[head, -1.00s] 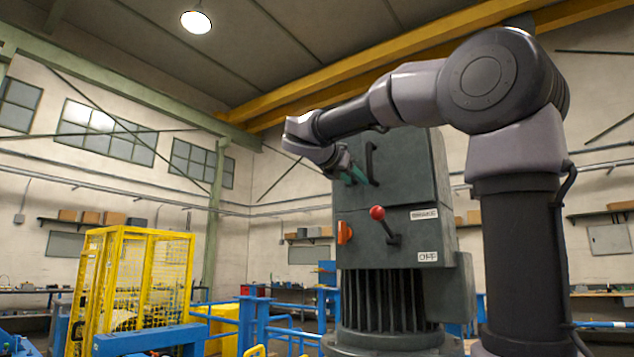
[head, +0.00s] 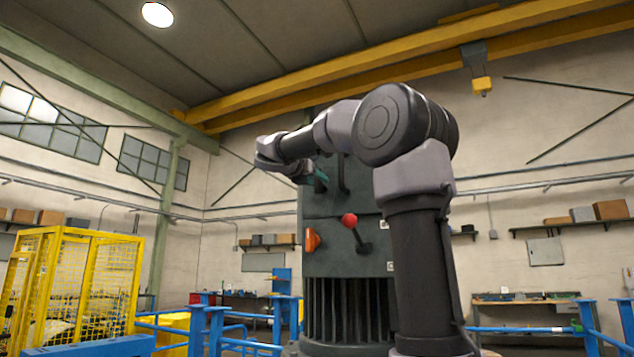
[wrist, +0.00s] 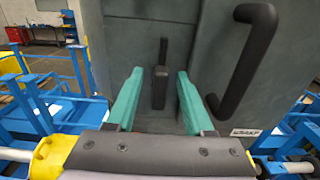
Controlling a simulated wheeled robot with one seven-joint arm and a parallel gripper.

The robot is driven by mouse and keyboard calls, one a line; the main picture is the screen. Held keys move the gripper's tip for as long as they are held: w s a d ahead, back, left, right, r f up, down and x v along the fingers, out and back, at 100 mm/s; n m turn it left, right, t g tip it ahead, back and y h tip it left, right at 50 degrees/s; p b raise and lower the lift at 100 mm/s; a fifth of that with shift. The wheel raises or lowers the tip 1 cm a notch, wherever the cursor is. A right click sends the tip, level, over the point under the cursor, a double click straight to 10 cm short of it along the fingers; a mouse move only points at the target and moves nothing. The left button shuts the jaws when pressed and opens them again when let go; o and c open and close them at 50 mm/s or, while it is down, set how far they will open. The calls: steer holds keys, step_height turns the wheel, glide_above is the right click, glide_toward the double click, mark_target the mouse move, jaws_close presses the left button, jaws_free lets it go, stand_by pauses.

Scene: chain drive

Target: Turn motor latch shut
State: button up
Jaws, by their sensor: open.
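The grey motor housing (head: 330,240) stands in the middle of the head view, its right side behind my arm. In the wrist view its front panel (wrist: 215,60) carries a small upright black latch (wrist: 159,88) with a narrow bar above it. My gripper (wrist: 160,75) is open, with one teal finger to each side of the latch in the picture. I cannot tell whether either finger touches it. The latch looks upright. In the head view my gripper (head: 320,180) is at the upper left of the housing, and the latch cannot be made out there.
A curved black handle (wrist: 245,65) is on the panel right of the fingers. Below, a red-knobbed lever (head: 350,221) and an orange switch (head: 312,240) stick out from the housing. A yellow cage (head: 80,285) stands left. Blue rails (head: 205,325) surround the housing.

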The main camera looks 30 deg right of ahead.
steer(key=shift+w+d, duration=0.35)
steer(key=shift+d, duration=0.15)
jaws_close()
